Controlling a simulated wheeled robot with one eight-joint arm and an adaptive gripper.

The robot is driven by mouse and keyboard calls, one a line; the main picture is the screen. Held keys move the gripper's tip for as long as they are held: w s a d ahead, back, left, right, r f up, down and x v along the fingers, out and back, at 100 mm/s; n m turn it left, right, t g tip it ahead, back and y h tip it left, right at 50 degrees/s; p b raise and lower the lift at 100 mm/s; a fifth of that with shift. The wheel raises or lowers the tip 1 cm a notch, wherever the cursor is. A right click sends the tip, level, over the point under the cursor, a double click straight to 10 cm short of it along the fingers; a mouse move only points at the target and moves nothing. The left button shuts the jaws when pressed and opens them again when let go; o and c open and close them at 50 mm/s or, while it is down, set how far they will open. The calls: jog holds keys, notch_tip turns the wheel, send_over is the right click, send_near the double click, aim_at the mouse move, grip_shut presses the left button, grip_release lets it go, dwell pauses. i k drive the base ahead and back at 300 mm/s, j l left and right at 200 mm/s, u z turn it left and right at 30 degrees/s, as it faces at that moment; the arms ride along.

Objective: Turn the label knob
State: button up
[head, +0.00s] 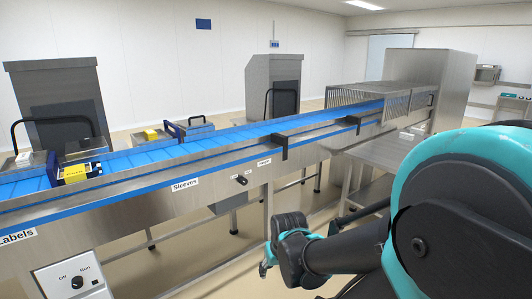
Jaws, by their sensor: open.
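A black knob (77,282) sits on a white panel (60,285) marked "Off" and "Run" at the lower left, on the conveyor's front. A "Labels" sign (18,236) is on the conveyor side, up and left of that panel. A second black knob (241,180) sits on the conveyor side between the "Sleeves" sign (185,184) and a smaller sign. My gripper (265,268) is in the lower middle, in front of the conveyor and well right of the Off/Run knob. It is small and partly hidden by my wrist, apart from both knobs, and open.
The steel conveyor with a blue belt (225,142) runs from the left to a steel housing (432,90) at the back right. A yellow-topped pack (76,173) lies on the belt at left. Floor is free below the conveyor's front.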

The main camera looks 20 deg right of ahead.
aim_at(85, 142)
jog(key=z, duration=0.25)
jog(key=u, duration=1.25)
